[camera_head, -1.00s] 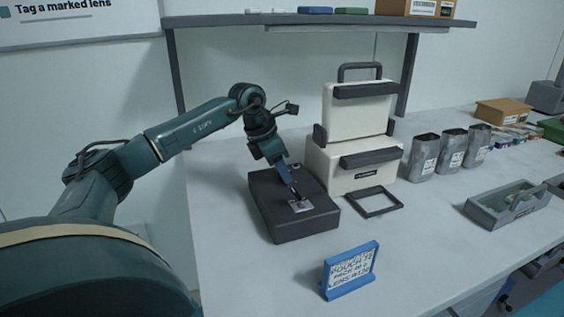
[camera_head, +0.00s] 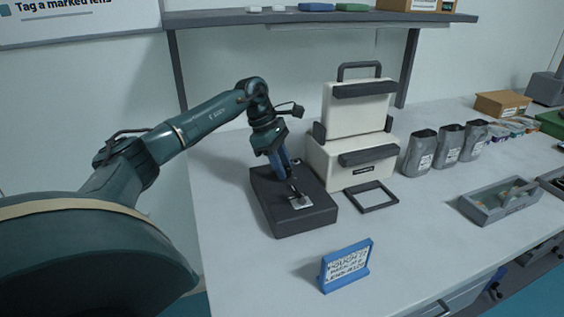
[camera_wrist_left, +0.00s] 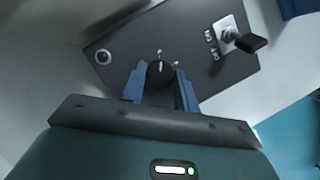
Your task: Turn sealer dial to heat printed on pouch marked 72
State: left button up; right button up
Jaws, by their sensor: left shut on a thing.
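The sealer control box (camera_head: 276,221) is a dark flat box on the table. My left gripper (camera_head: 289,182) points down at its top. In the left wrist view, the blue fingers of this gripper (camera_wrist_left: 160,80) are shut around a round black dial (camera_wrist_left: 159,73) with a small pale mark at its far side. The dial's scale is not readable. The three silver pouches (camera_head: 420,151) (camera_head: 449,146) (camera_head: 473,140) stand upright at the right with white labels too small to read. My right gripper is not in view.
A silver plate with a black lever (camera_wrist_left: 250,42) sits on the same box, close to the gripper. A white sealer-like machine (camera_head: 352,150) stands behind, with a black frame (camera_head: 372,208) before it. A blue stand (camera_head: 346,265) bears a printed card. A grey tray (camera_head: 500,206) lies right.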

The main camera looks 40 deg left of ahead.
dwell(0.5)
pick_arm(q)
jog(key=o, duration=1)
jog(key=shift+c, duration=0.2)
jog(key=v, duration=1.3)
